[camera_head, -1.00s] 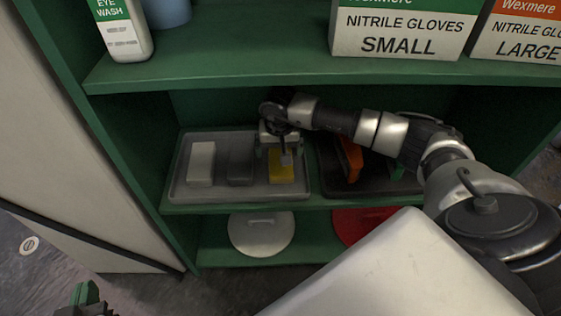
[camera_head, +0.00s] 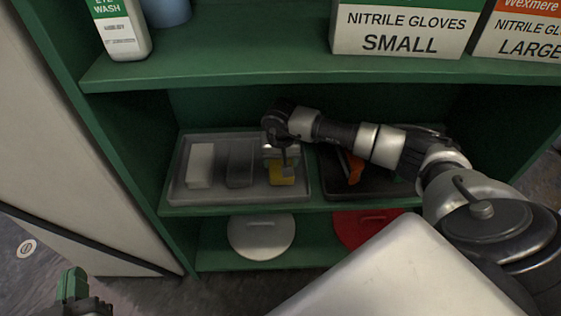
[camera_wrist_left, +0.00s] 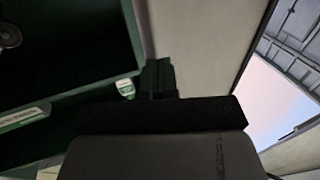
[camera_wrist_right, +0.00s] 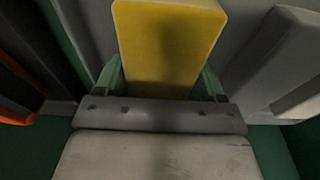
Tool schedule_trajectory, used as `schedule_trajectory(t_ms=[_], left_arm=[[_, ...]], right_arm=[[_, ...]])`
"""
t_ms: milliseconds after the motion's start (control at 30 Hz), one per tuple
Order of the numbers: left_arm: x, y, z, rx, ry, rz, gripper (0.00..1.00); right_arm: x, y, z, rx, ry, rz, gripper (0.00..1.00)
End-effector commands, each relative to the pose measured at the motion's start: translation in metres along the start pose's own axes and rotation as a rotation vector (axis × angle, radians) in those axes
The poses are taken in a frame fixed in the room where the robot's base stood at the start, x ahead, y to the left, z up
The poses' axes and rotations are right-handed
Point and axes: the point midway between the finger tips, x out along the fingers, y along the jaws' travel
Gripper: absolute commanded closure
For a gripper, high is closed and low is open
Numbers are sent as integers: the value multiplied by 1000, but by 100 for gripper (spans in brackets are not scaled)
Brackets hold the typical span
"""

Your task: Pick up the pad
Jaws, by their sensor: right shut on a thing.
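A yellow pad (camera_head: 283,178) is at the right end of the grey tray (camera_head: 244,195) on the middle shelf. The arm partly hides it in the head view. My right gripper (camera_head: 284,167) is over it. In the right wrist view, the green fingers are on either side of the yellow pad (camera_wrist_right: 165,45), shut on it. I cannot tell whether the pad is clear of the tray floor. A white pad (camera_head: 200,165) and a dark grey pad (camera_head: 239,163) lie to its left. My left gripper (camera_head: 72,284) is low at the left, outside the shelf, shut and empty.
A dark tray (camera_head: 345,185) with an orange thing (camera_head: 352,167) stands right of the grey tray. The shelf above carries glove boxes (camera_head: 397,30) and an eye wash bottle (camera_head: 122,28). A white lid (camera_head: 262,236) and a red lid (camera_head: 362,228) are below.

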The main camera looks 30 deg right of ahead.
Motion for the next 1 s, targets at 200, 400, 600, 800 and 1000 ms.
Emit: schedule_trajectory(t_ms=[200,400,600,800,1000], left_arm=[[0,0,0,0,-1,0,100],[-2,-2,7,1,-61,-4,100],[-10,-6,27,3,-234,-15,100],[-26,-10,52,4,-452,-27,100],[-45,-14,70,3,-634,-39,100]], right_arm=[[-1,0,0,0,1,0,57],[-6,0,1,0,1,0,57],[-28,0,-1,0,4,-1,57],[-60,0,-4,1,3,0,57],[-75,0,17,-5,-1,1,57]])
